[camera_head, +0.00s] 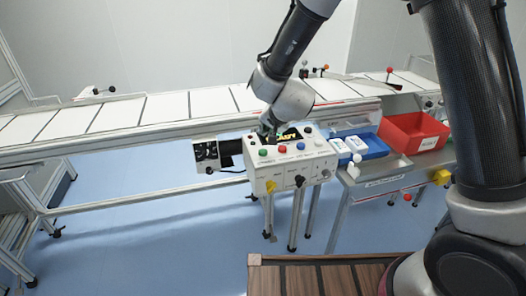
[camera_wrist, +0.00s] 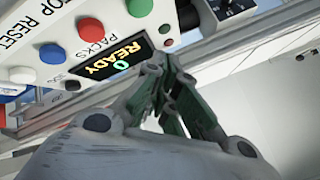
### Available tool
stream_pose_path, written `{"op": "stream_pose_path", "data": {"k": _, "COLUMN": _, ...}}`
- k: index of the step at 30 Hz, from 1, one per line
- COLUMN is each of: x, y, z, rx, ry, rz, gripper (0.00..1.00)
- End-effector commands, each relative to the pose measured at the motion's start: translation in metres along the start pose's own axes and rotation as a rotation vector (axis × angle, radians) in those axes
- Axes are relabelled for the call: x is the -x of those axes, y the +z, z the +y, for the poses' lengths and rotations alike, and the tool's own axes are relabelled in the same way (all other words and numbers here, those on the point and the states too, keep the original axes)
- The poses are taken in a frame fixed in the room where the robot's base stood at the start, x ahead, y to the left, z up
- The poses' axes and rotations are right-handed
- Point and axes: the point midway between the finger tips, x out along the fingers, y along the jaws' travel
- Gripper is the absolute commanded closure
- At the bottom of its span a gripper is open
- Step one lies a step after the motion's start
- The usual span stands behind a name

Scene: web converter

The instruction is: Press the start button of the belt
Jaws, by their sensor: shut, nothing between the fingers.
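The white control box (camera_head: 290,165) stands in front of the belt (camera_head: 190,103). Its top has a green button (camera_head: 262,152), a red button (camera_head: 282,149) and a blue button (camera_head: 300,146) in a row. The green button also shows at the top of the wrist view (camera_wrist: 139,7); its label is out of that view. A display (camera_wrist: 113,58) reads READY and 0. My gripper (camera_wrist: 158,75) is shut and empty, its fingertips by the end of the display, apart from the green button. In the head view my gripper (camera_head: 267,135) is behind the green button.
A yellow knob (camera_head: 270,186) and a black knob (camera_head: 299,180) are on the box front. A red bin (camera_head: 412,132) and a blue tray (camera_head: 370,146) stand to the right. A black-and-white unit (camera_head: 208,155) is at the left of the box.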

Motion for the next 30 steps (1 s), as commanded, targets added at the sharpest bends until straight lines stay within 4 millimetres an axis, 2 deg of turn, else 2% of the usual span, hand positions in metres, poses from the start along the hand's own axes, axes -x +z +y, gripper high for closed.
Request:
{"op": "stream_pose_path", "data": {"k": 6, "x": -0.021, "y": 0.015, "z": 0.015, "rx": 0.001, "ry": 0.000, "rz": -0.002, "gripper": 1.00}}
{"op": "stream_pose_path", "data": {"k": 12, "x": -0.030, "y": 0.022, "z": 0.021, "rx": -0.001, "ry": -0.002, "rz": -0.001, "gripper": 1.00}}
{"op": "stream_pose_path", "data": {"k": 30, "x": -0.032, "y": 0.024, "z": 0.022, "rx": -0.002, "ry": -0.004, "rz": -0.001, "gripper": 1.00}}
